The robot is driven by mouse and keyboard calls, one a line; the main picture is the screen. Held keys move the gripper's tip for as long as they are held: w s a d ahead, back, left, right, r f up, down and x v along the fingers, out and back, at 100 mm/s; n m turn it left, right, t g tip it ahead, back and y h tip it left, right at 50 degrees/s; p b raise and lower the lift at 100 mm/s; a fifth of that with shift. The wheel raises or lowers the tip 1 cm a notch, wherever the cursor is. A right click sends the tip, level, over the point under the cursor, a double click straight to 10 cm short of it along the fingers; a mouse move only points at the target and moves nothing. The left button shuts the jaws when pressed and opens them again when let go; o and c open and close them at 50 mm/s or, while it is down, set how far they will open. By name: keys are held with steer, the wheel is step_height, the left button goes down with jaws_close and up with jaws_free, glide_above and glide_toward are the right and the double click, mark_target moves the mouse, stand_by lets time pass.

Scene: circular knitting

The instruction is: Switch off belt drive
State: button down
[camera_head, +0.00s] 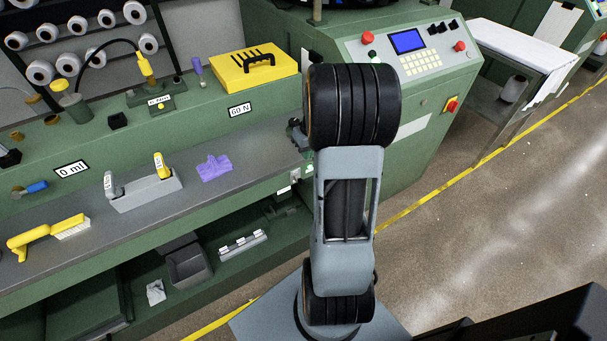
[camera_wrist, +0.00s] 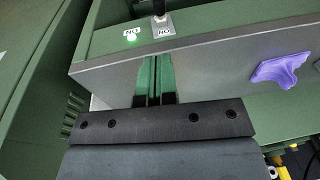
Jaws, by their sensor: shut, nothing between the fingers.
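A dark lever switch (camera_wrist: 159,10) stands on a small grey plate (camera_wrist: 163,26) at the top of the wrist view. The plate reads ON upside down. Beside it a lit green lamp (camera_wrist: 131,36) sits above another upside-down ON label. I cannot tell from the frames whether this is the belt drive's switch. My gripper (camera_wrist: 154,60) is shut and empty, its two green-looking fingers side by side. The fingertips point towards the switch plate, apart from the lever. In the head view my arm hides the gripper and most of this area.
A purple piece (camera_head: 214,168) lies on the grey bench ledge (camera_head: 255,150), left of my arm. A grey holder (camera_head: 145,192) with two small tools and a yellow-handled brush (camera_head: 45,235) are farther left. A green control console (camera_head: 415,75) stands behind my arm. The floor (camera_head: 490,230) at right is clear.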

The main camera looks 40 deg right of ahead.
mark_target(300, 180)
steer(key=shift+d+f, duration=0.15)
steer(key=shift+f, duration=0.05)
steer(key=f, duration=0.3)
steer(key=w+f, duration=0.1)
steer(key=f, duration=0.2)
steer(key=a+f, duration=0.1)
steer(key=f, duration=0.2)
steer(key=shift+w+f, duration=0.15)
steer(key=shift+f, duration=0.2)
steer(key=shift+b, duration=0.3)
steer(key=shift+f+t+b, duration=0.3)
steer(key=shift+b, duration=0.5)
steer(key=shift+s+r+b, duration=0.1)
steer(key=shift+s+b, duration=0.1)
steer(key=shift+b, duration=0.1)
